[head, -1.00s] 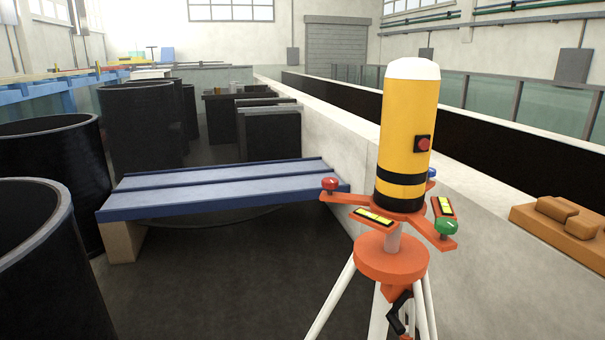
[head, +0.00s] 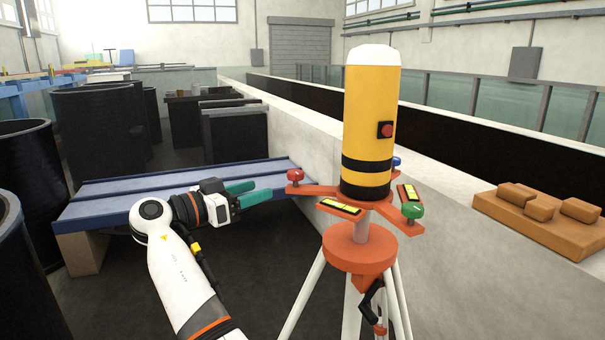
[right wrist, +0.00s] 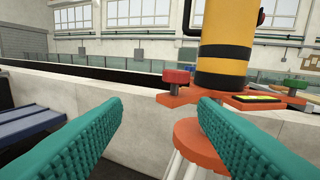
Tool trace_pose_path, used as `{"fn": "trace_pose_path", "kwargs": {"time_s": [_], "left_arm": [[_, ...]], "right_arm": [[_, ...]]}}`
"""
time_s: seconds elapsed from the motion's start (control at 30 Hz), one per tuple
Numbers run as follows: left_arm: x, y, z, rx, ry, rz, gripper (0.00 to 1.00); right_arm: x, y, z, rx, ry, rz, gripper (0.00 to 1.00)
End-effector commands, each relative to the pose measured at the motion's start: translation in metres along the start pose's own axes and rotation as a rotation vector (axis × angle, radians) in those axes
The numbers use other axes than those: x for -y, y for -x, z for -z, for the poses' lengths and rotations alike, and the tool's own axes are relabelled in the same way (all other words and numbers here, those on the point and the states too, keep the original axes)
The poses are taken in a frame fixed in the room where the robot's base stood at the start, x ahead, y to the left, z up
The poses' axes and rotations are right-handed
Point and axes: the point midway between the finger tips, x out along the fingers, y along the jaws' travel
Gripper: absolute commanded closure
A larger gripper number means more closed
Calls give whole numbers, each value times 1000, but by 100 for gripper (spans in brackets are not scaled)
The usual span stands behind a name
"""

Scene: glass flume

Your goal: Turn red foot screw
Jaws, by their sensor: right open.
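The red foot screw (head: 295,175) sits on the left arm of the orange three-armed base (head: 328,190), under an upright yellow instrument (head: 370,110) on a tripod. My right gripper (head: 262,191) is just left of the red screw, open and empty, its green fingers pointing at it. In the right wrist view, the red screw (right wrist: 176,77) appears ahead, in the gap between the fingertips (right wrist: 158,108), nearer the right one and apart from both. A green foot screw (head: 412,211) is on the right arm. A blue foot screw (head: 396,162) shows partly behind the instrument. My left gripper is not in view.
Yellow level vials (head: 341,207) lie on the base. White tripod legs (head: 302,296) spread below it. A blue bench (head: 110,203) stands behind my right arm. A concrete wall (head: 440,270) runs behind the tripod, with brown blocks on a board (head: 540,225).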

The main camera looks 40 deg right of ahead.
Motion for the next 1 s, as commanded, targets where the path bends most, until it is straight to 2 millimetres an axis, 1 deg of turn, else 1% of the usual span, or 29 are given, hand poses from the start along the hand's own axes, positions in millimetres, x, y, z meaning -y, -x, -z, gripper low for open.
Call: {"fn": "trace_pose_path", "kwargs": {"time_s": [0.03,0.1,0.2,0.27,0.37,0.5,0.7,0.83,1.0], "left_arm": [[0,-1,0,0,0,0,64],[0,0,0,0,0,0,64],[0,4,0,0,0,0,64],[0,8,-1,0,0,0,64],[0,16,-1,0,0,0,64],[-1,29,-2,0,0,0,64],[-1,43,-3,-1,0,0,64],[-1,48,-4,-1,0,0,64],[-1,49,-3,-2,0,0,64]], "right_arm": [[8,2,-12,1,-42,29,47],[16,1,-22,3,-74,56,47],[19,-6,-26,4,-84,67,47],[19,-14,-26,6,-82,66,47],[20,-32,-28,5,-80,66,47],[22,-61,-28,6,-79,65,47],[24,-97,-27,6,-78,63,47],[24,-110,-25,6,-77,61,47],[24,-117,-24,6,-78,61,47]]}}
